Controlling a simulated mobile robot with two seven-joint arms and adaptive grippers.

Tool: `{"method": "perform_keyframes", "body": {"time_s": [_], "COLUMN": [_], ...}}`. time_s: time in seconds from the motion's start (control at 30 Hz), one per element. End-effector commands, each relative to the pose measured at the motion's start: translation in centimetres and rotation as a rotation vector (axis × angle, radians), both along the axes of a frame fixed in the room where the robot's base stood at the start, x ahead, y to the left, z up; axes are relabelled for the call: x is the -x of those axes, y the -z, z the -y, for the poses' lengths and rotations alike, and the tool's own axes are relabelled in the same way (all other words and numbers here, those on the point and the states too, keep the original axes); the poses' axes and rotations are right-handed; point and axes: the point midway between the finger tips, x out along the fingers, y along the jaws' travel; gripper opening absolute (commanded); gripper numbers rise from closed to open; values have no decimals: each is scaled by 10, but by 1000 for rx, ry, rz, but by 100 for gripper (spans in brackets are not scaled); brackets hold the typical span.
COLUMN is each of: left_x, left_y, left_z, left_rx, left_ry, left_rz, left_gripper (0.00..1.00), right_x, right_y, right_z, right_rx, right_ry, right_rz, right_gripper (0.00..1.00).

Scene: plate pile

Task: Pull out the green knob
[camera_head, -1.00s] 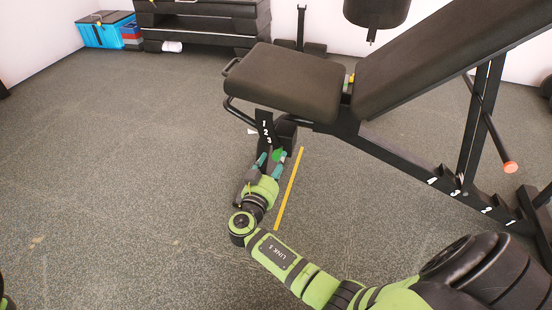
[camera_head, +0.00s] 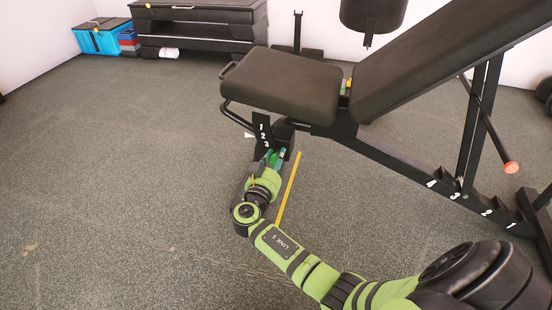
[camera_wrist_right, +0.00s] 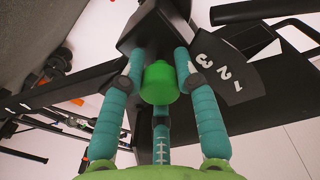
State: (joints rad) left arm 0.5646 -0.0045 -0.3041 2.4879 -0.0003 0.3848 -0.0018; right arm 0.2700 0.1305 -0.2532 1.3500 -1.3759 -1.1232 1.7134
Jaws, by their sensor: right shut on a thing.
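The green knob (camera_wrist_right: 159,84) shows in the right wrist view, on the black seat post of the weight bench, beside the plate numbered 1, 2, 3 (camera_wrist_right: 220,72). My right gripper (camera_wrist_right: 160,70) is shut on the knob, with its teal fingers around it. In the head view my right gripper (camera_head: 274,158) is at the front of the bench post, below the seat (camera_head: 283,82). The fingers mostly hide the knob there. My left gripper is not in view.
The bench's black frame (camera_head: 400,168) runs right from the post. A lever with an orange tip (camera_head: 511,167) sticks out at the right. A yellow strip (camera_head: 289,188) lies beside my arm. Black stacked platforms (camera_head: 200,25) and a blue box (camera_head: 101,38) stand at the back. The floor at left is clear.

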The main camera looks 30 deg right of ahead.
Motion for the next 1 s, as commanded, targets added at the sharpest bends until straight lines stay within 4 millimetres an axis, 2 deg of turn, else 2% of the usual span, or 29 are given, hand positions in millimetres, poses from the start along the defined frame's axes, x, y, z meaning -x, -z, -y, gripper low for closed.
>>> {"method": "perform_keyframes", "body": {"time_s": [0.2,0.43,0.47,0.5,0.53,0.87,1.0], "left_x": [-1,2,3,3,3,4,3], "left_y": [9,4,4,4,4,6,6], "left_z": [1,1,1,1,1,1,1], "left_rx": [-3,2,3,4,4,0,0], "left_ry": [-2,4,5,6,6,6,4], "left_rz": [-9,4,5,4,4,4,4], "left_gripper": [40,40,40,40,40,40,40], "right_x": [12,13,14,14,13,13,12], "right_y": [2,1,1,1,1,-1,-14], "right_z": [-15,-16,-16,-16,-16,-15,-15], "right_rx": [-3,-2,-2,-2,-2,-1,-2], "right_ry": [0,1,1,1,1,0,0], "right_rz": [2,-1,-1,-1,-1,1,5], "right_gripper": [0,0,35,51,56,56,56]}}
